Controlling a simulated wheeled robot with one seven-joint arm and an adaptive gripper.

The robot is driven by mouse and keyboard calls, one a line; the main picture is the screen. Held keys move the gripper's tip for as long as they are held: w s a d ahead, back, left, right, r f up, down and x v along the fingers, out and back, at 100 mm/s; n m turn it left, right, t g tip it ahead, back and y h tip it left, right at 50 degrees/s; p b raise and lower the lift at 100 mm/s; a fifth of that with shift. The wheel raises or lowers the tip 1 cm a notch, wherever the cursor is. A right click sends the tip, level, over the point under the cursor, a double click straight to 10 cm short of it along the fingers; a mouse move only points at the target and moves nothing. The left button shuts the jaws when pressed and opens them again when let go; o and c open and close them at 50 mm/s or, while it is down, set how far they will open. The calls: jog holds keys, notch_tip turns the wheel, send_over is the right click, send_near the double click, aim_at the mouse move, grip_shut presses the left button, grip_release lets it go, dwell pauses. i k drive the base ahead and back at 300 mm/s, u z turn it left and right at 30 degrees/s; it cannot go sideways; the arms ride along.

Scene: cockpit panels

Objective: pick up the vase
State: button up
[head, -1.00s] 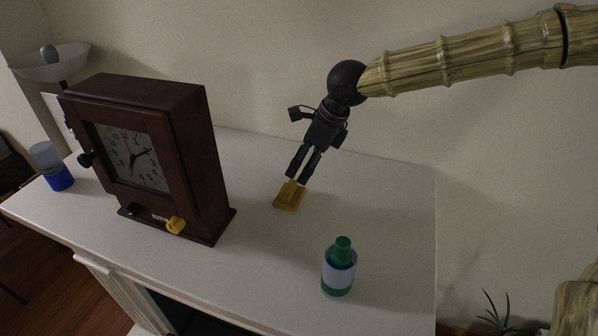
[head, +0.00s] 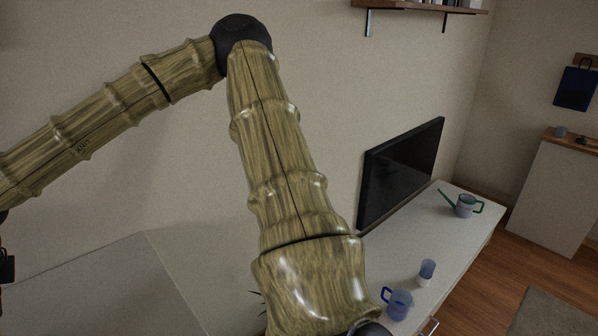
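I cannot make out a thing in the head view that is surely the vase. A small cup-shaped vessel (head: 426,272), bluish above and white below, stands upright on the white cabinet (head: 455,246) at the right; I cannot tell if it is the vase. My arm crosses the left and middle of the view. Only a dark sliver at the left edge may belong to my gripper; its fingers are outside the picture, so its opening and anything in it are hidden.
A blue-handled mug (head: 398,303) stands near the small vessel. A watering can (head: 465,205) with green spout and handle stands farther back, near a black screen (head: 401,172). A pale flat surface (head: 95,285) lies at the lower left. Wooden floor (head: 520,252) is open at right.

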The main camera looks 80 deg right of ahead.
aim_at(427, 268)
jog(key=z, duration=3.45)
